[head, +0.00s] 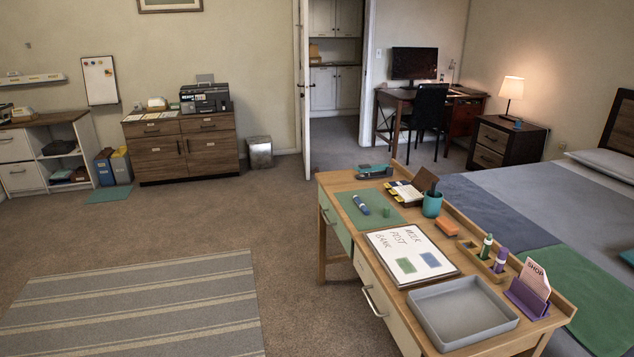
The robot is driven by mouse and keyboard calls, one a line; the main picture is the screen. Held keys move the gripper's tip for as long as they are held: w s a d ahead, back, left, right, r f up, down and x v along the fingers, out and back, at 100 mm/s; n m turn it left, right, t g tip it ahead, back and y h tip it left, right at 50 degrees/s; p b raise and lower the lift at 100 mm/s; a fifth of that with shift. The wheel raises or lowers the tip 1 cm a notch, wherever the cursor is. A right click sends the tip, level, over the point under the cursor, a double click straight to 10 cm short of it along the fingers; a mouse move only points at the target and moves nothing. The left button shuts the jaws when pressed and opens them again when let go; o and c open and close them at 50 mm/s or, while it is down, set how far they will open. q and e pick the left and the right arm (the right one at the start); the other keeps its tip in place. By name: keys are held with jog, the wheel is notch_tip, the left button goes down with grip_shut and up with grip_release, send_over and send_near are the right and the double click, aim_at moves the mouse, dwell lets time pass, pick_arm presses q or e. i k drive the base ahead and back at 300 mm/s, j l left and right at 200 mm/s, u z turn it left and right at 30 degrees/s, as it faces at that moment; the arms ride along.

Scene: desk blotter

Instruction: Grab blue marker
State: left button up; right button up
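A blue marker (361,204) lies on the green blotter (352,219) on the wooden desk (334,184), toward its far end. A small green piece (386,211) is on the blotter just right of the marker; it is too small to tell exactly what it is. Neither of my grippers is in view. Nothing touches or covers the marker.
A whiteboard with writing (410,237), a grey tray (503,324), a teal cup (432,206), a teal stapler (374,171) and a holder with green and purple markers (470,249) crowd the desk. A bed (525,200) stands behind it. Open carpet (230,222) lies left of the desk.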

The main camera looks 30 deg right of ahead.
aim_at(355, 198)
jog(key=i+z, duration=0.2)
jog(key=z, duration=0.25)
jog(key=i+z, duration=0.2)
jog(key=z, duration=0.25)
jog(key=i+j+z, duration=0.2)
jog(key=z, duration=0.25)
jog(key=i+j+z, duration=0.15)
jog(key=z, duration=0.3)
jog(key=i+j+z, duration=0.15)
jog(key=j+z, duration=0.25)
jog(key=l, duration=0.1)
